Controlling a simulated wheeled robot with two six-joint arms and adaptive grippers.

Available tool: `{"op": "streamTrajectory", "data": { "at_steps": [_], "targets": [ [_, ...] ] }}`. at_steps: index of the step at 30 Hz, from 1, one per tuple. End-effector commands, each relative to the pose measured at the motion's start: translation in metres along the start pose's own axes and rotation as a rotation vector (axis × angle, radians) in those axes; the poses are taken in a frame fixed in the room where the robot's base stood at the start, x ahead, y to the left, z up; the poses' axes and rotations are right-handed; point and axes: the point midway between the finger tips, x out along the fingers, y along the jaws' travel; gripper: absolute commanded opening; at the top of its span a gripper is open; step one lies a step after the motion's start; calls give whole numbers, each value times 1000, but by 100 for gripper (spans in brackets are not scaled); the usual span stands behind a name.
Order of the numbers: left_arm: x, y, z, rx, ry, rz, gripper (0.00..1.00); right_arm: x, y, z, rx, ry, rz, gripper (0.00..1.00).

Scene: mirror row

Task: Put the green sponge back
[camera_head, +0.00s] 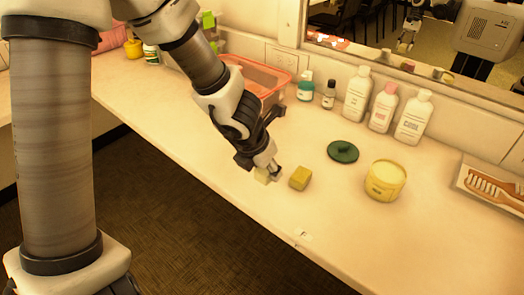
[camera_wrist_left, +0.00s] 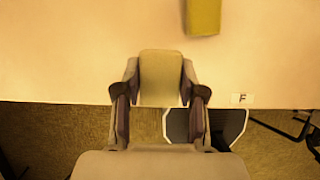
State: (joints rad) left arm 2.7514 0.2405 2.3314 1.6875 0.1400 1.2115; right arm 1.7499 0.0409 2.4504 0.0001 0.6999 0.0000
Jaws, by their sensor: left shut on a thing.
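My left gripper (camera_head: 268,171) is shut on a pale yellow-green sponge (camera_head: 263,175) over the counter. In the left wrist view the held sponge (camera_wrist_left: 160,78) sits between the two fingers (camera_wrist_left: 160,92). I cannot tell whether it touches the counter. A second, darker olive-yellow block (camera_head: 300,178) lies on the counter just right of the gripper; it also shows at the top of the left wrist view (camera_wrist_left: 203,16). The warm light makes the greens hard to tell apart. My right gripper is not in view.
A round dark green lid (camera_head: 342,151) and an open yellow jar (camera_head: 385,180) stand to the right. Several bottles (camera_head: 383,107) line the mirror wall. A pinkish basket (camera_head: 262,78) is behind my arm. A tray (camera_head: 464,182) holds a brush. A small "F" label (camera_head: 303,235) marks the front edge.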

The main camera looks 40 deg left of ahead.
Motion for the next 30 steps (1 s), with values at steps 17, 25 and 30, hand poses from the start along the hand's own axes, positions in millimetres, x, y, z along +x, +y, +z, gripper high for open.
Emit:
{"op": "streamTrajectory", "data": {
  "at_steps": [17, 25, 30],
  "targets": [
    [71, 59, 48, 2, 0, 1, 0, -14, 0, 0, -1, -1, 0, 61],
    [68, 58, 49, 2, 0, 1, 0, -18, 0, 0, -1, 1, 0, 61],
    [73, 58, 47, 2, 0, 1, 44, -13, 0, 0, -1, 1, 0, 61]
  ]
}}
